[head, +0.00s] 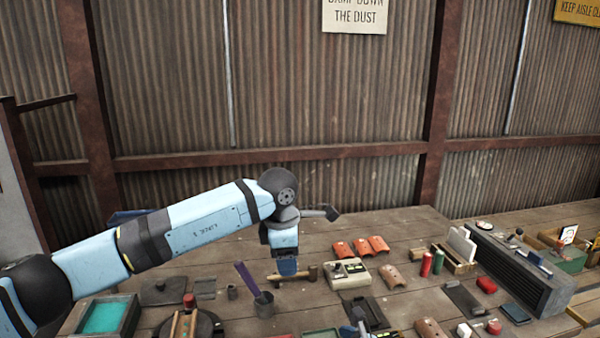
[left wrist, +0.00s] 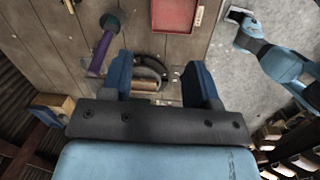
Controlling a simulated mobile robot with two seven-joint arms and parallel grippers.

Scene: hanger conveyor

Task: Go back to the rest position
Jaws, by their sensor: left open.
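My left arm reaches in from the left in the head view. Its gripper (head: 287,268) points down over the wooden table. In the left wrist view its two blue fingers (left wrist: 162,78) stand wide apart, with nothing held between them. Below and between them is a dark rounded item with a wooden roll (left wrist: 146,86), apart from the fingers as far as I can tell. My right arm shows at the upper right of the left wrist view, with its dark end (left wrist: 238,15) too small to read.
A cup (head: 264,304) with a purple-handled tool (head: 246,277) and a wooden mallet (head: 292,276) are near the left gripper. A teal-filled tray (head: 105,316) lies left. The back table is clearer.

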